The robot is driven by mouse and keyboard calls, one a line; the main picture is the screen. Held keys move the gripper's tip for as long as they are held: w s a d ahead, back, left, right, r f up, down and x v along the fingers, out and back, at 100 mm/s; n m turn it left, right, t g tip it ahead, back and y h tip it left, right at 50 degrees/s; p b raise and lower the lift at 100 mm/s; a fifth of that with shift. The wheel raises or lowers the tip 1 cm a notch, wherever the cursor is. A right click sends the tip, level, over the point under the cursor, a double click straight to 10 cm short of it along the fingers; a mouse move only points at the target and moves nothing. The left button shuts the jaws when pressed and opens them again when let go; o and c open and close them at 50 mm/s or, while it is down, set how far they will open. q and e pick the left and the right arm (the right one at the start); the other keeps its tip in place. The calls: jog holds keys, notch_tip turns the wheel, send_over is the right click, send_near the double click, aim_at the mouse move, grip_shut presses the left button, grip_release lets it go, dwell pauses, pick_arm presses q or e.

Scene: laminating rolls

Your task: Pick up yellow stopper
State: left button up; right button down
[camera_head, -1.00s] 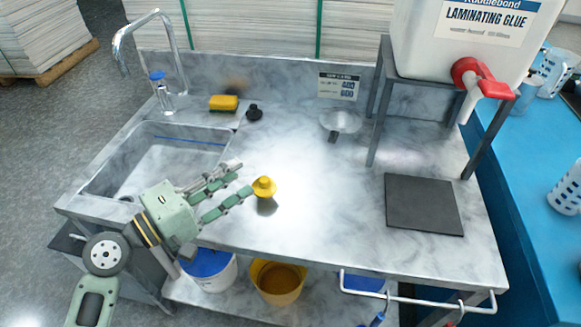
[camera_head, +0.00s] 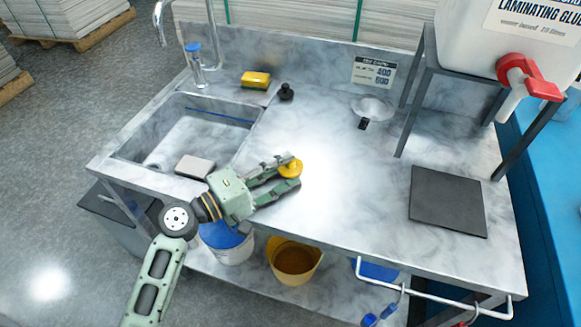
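The yellow stopper (camera_head: 291,168) is near the middle of the grey marbled worktop, to the right of the sink. My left gripper (camera_head: 293,171) reaches it from the left, with its two green fingers spread apart. The stopper sits between the fingertips, close to the upper one. I cannot tell whether either finger touches it. The lower part of the stopper is partly hidden by the fingers. My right gripper is not in view.
A sink (camera_head: 185,135) with a grey block (camera_head: 195,167) on its near side lies left. A yellow sponge (camera_head: 256,79) and black stopper (camera_head: 286,91) stand behind. A dark mat (camera_head: 448,201) and glue tank (camera_head: 530,40) are at right.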

pick_arm(q)
jog(key=x, duration=0.2)
jog(key=shift+w+d, duration=0.25)
jog(key=shift+d, duration=0.1)
jog(key=shift+c, duration=0.7)
grip_shut()
jog(key=shift+r, duration=0.1)
